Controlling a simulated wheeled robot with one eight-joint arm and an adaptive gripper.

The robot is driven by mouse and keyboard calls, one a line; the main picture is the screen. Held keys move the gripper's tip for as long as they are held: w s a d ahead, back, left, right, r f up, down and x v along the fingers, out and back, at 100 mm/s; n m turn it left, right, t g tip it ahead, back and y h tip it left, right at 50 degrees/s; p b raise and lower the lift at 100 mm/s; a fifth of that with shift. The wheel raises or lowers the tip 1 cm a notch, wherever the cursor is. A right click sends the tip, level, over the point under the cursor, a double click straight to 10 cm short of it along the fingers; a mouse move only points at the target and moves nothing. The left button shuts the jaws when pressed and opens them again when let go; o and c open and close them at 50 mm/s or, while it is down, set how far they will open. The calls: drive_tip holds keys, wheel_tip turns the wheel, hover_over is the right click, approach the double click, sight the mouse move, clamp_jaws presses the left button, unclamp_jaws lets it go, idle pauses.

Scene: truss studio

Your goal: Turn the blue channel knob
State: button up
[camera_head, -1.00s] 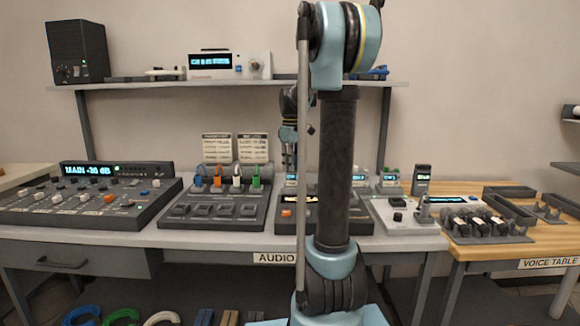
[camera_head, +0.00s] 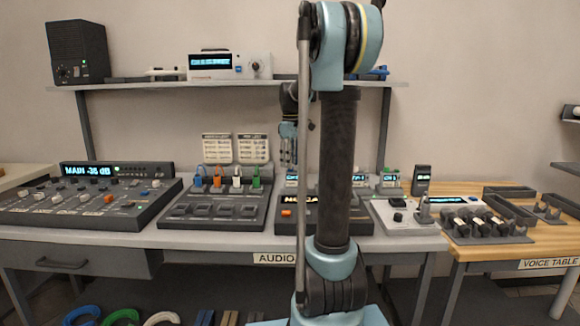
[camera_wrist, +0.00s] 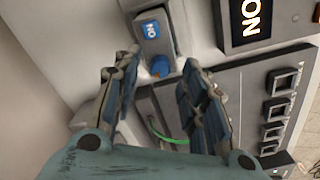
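A small round blue knob (camera_wrist: 160,66) shows in the wrist view on a grey module, just below a small blue lit label (camera_wrist: 150,29). My gripper (camera_wrist: 165,62) is open, with one finger to each side of the knob and a gap beside it; I cannot tell how far above it the fingertips are. In the head view my gripper (camera_head: 288,160) hangs fingers down over the back of the middle dark console (camera_head: 275,226). I cannot make out the blue knob there.
The dark patch box (camera_head: 205,221) with coloured plugs stands left of the gripper, and a mixer (camera_head: 75,210) further left. A shelf (camera_head: 240,85) runs above the bench. In the wrist view a green cable (camera_wrist: 165,133) passes between the fingers.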

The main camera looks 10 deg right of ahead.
wheel_tip(320, 180, up, 10)
idle(0.4)
drive_tip(key=shift+r, duration=0.15)
wheel_tip(320, 180, up, 5)
drive_tip(key=n, duration=0.7)
wheel_tip(320, 180, down, 17)
idle(0.4)
drive_tip(key=shift+c, duration=0.6)
